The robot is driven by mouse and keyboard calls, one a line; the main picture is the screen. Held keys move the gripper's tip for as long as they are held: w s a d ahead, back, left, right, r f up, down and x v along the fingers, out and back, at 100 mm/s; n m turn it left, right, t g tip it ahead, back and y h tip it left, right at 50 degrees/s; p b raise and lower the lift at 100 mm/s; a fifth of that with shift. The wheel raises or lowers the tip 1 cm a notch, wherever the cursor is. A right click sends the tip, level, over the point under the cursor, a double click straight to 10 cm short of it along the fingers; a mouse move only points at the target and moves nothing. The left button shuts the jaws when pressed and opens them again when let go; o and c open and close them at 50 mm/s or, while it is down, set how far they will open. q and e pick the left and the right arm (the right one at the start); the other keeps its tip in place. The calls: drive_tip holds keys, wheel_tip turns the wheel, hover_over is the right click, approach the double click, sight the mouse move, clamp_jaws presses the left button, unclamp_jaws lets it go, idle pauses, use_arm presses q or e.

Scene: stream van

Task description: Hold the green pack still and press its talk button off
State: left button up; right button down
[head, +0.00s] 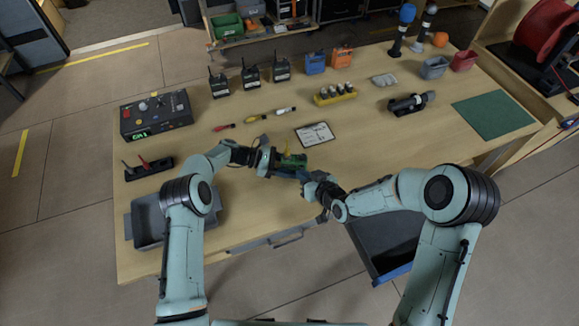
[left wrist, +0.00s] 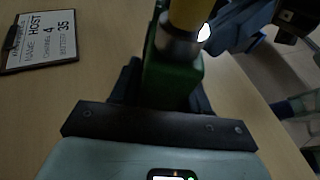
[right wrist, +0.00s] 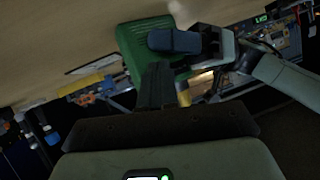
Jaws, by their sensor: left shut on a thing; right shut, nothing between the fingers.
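The green pack (head: 293,160) is held above the middle of the table by my left gripper (head: 273,162), which is shut on it. A yellow part (head: 287,147) stands up from the pack. In the left wrist view the pack (left wrist: 172,85) shows dark green between the fingers. My right gripper (head: 308,182) is shut and empty, its tips close to the pack's right side. In the right wrist view the pack (right wrist: 135,48) is just beyond my shut fingertips; I cannot tell if they touch it. The talk button is not clearly visible.
A clipboard card (head: 315,134) lies behind the pack. Several black radios stand at the back, near a control box (head: 156,115). A grey tray (head: 146,220) is at front left, and an open drawer (head: 387,245) is at front right. A green mat (head: 494,112) lies far right.

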drive_tip(key=shift+s, duration=0.5)
drive_tip(key=shift+s+a, duration=0.1)
drive_tip(key=shift+s, duration=2.9)
use_arm(q)
drive_tip(key=o, duration=1.2)
